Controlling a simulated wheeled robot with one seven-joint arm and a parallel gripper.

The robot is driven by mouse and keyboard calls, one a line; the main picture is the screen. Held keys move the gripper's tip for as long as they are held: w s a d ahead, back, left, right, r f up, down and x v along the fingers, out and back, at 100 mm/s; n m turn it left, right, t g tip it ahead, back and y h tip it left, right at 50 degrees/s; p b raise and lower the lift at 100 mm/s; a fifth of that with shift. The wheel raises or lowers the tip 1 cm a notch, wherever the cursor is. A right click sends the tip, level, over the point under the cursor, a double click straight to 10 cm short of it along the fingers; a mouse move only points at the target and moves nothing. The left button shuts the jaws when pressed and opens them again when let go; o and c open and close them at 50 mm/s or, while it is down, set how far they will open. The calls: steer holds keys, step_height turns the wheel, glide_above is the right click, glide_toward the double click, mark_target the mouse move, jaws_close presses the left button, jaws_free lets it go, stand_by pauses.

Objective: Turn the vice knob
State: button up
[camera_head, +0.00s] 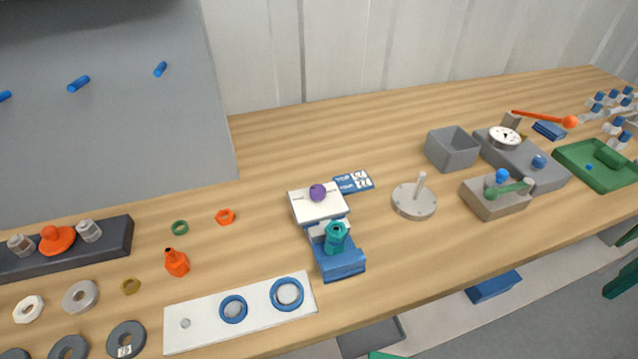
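A small blue and white vice-like fixture (343,262) stands near the front edge of the wooden bench, at the middle of the view. A teal knob-like part (336,236) with a dark centre sits upright on its blue front portion. A round purple piece (318,192) sits on the white block (305,207) directly behind. I cannot tell for certain which of these is the vice knob. The lower sides of the white block are partly hidden. I cannot make out my gripper in this view, and nothing is seen touching the fixture.
A grey disc with a post (414,200) stands right of the fixture, and a blue card (354,182) lies behind it. A white plate with blue rings (256,333) and an orange bottle-like part (177,263) are at left. Open bench lies behind.

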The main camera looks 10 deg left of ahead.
steer(key=w+a+r+n, duration=0.4)
steer(key=w+a+n, duration=0.3)
steer(key=w, duration=0.4)
steer(key=w+a+r+n, duration=0.2)
steer(key=w+a+n, duration=0.6)
steer(key=a, duration=0.4)
steer(key=n, duration=1.5)
glide_above(317, 188)
step_height(317, 188, down, 10)
steer(key=shift+r, duration=0.25)
steer(key=c, duration=1.1)
